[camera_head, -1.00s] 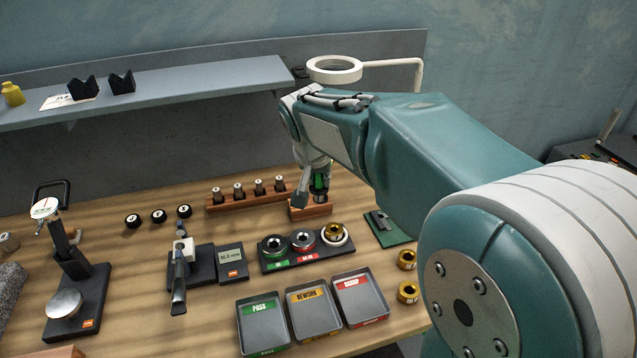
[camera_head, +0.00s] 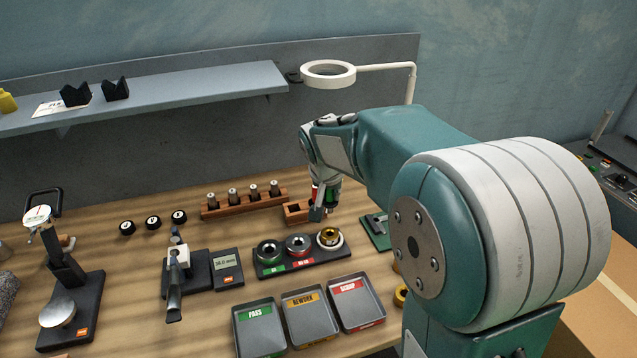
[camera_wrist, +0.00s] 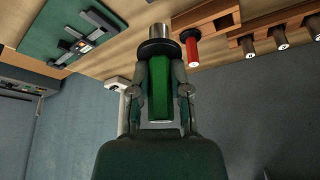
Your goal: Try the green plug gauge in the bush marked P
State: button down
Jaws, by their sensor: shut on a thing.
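My gripper (camera_head: 325,205) is shut on the green plug gauge (camera_head: 333,194). In the wrist view, my gripper (camera_wrist: 161,95) grips the green handle (camera_wrist: 160,88), with a black collar and silver plug end beyond the fingers. The gauge is just right of a small wooden block (camera_head: 294,212), which shows an open hole. A red-handled gauge (camera_wrist: 193,47) stands at that block in the wrist view. A brass bush (camera_head: 330,236) sits at the right end of a black holder, below my gripper. Another brass bush (camera_head: 400,296) is partly hidden by my arm. I cannot read a P on either.
The black holder (camera_head: 290,268) also carries a green ring and a red ring. Three trays, PASS (camera_head: 258,346), REWORK (camera_head: 312,335) and SCRAP (camera_head: 358,318), stand in front. A green mat with a caliper (camera_wrist: 72,38) is close right. A lamp (camera_head: 328,74) stands behind.

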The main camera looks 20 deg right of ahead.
aim_at(330, 212)
jog(key=shift+d+f, duration=0.15)
jog(key=shift+f, duration=3.15)
jog(key=shift+r, duration=0.1)
jog(key=shift+f, duration=0.6)
dwell(0.6)
jog(key=shift+s+f, duration=0.2)
dwell(1.4)
jog(key=shift+w+r, duration=0.2)
jog(key=shift+r, duration=0.55)
dwell(0.5)
jog(key=shift+s+f, duration=0.15)
jog(key=shift+f, duration=0.05)
dwell(0.4)
